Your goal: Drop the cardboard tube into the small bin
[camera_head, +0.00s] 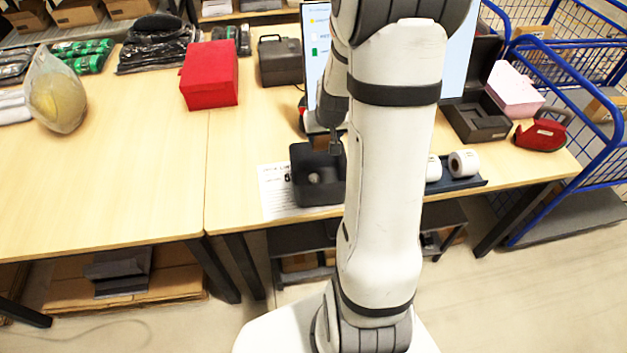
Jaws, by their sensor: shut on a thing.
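The small bin (302,196) is a dark open-topped box on the table, just left of my arm. My gripper (336,148) is small and dark, over the bin's back right part. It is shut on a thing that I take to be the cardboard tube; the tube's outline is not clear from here. A small pale round shape (314,178) shows inside the bin's opening, and I cannot tell what it is. My arm hides the bin's right edge.
A printed sheet (272,190) lies left of the bin. White rolls (463,163) sit on a dark tray to the right. A red box (209,75), a black case (280,62) and a screen (317,50) stand behind. A blue cage cart (575,75) stands at the right.

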